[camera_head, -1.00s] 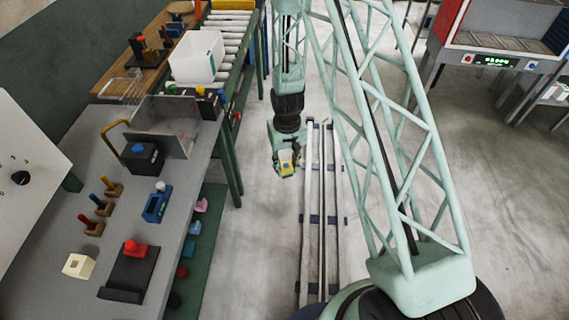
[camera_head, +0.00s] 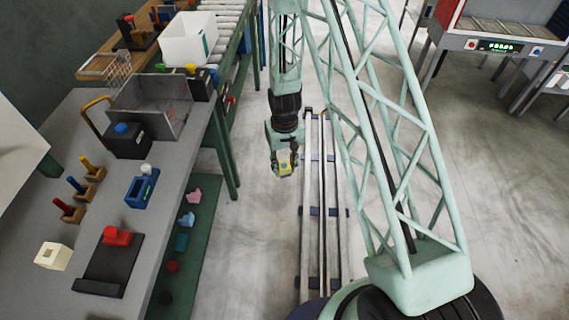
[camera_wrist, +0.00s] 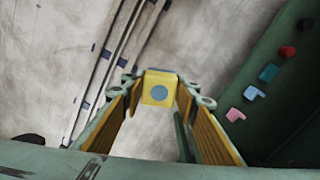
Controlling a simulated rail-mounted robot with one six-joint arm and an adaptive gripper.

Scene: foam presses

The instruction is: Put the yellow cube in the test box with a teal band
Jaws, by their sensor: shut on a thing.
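The yellow cube (camera_head: 285,168) is between the fingers of my gripper (camera_head: 284,172), over the open floor right of the bench. In the wrist view, the cube (camera_wrist: 159,88) shows a round blue-grey spot on its face, and my gripper (camera_wrist: 160,97) is shut on it at the fingertips.
A green lower shelf (camera_head: 205,215) carries several small pieces. Floor rails (camera_head: 323,220) run below the arm. A machine (camera_head: 500,40) stands at upper right.

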